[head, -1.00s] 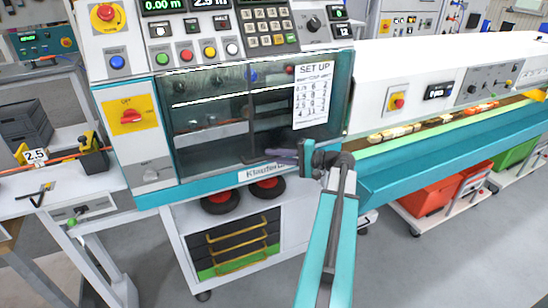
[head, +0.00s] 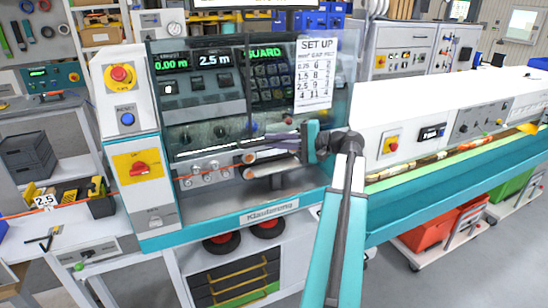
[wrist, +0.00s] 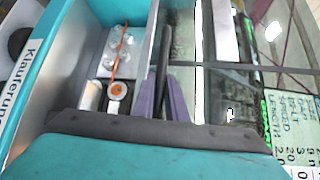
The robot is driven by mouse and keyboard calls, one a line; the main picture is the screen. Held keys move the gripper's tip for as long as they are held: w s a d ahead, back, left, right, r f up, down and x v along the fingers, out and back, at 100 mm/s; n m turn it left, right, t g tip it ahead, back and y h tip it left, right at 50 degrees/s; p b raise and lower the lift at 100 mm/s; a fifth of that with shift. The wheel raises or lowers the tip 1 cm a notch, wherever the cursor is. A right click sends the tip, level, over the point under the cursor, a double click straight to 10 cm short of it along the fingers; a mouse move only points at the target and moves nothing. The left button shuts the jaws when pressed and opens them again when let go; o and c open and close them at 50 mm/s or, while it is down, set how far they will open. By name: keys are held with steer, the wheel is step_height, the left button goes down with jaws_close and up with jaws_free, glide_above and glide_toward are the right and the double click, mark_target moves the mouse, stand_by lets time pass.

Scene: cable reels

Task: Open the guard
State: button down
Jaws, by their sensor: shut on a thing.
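The guard (head: 341,90) is a clear panel with a SET UP sheet (head: 316,75) on it. In the head view it is raised in front of the machine's control panel, and the bay below is uncovered. My gripper (head: 272,141) is at the guard's lower part, in front of the bay. In the wrist view its purple fingers (wrist: 163,98) are shut around a dark upright bar (wrist: 164,60), the guard's handle. The guard's glass also shows in the wrist view (wrist: 184,45). My wrist hides the handle's right end in the head view.
Inside the bay are rollers (head: 270,163) and an orange cable (head: 215,168). A red rotary switch on a yellow plate (head: 138,168) is at the left. A long teal-edged trough (head: 440,170) runs right. A drawer cart (head: 240,280) stands below.

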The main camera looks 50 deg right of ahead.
mark_target(275, 107)
step_height(275, 107, up, 12)
steer(key=p, duration=0.3)
steer(key=shift+f, duration=0.1)
steer(key=c, duration=1.8)
jaws_free()
steer(key=shift+f, duration=0.1)
steer(key=shift+o, duration=0.2)
steer(key=shift+s, duration=0.1)
steer(key=b+v, duration=0.4)
steer(key=v, duration=0.9)
steer(key=shift+s, duration=0.3)
steer(key=shift+d, duration=0.1)
